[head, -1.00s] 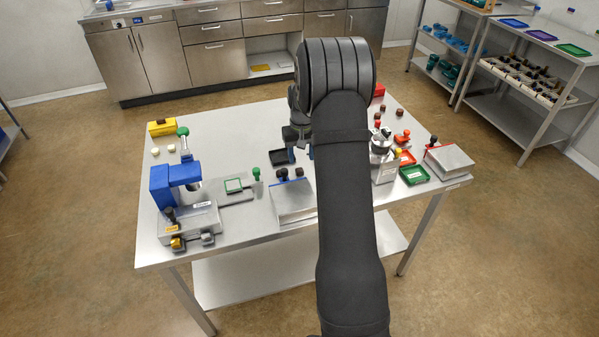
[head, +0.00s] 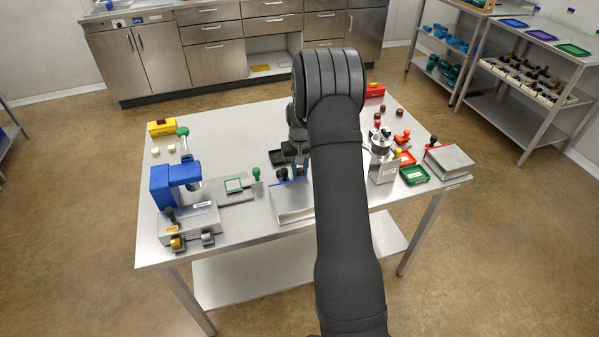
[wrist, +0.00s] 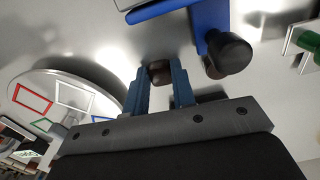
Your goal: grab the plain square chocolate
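A plain dark brown chocolate (wrist: 159,72) sits between the tips of my gripper's blue fingers (wrist: 160,80) in the wrist view. It nearly fills the gap; I cannot tell whether both fingers press on it. In the head view my gripper (head: 301,168) is low over the table, just behind the silver box with the blue edge (head: 292,203). My arm and the box hide the chocolate there. Other small brown chocolates (head: 383,111) stand at the back right of the table.
A black knob on a blue part (wrist: 228,53) is close to the right finger. A round plate with coloured frames (wrist: 65,92) lies to the left. In the head view a blue press (head: 176,185) stands left, and a green tray (head: 414,174) right.

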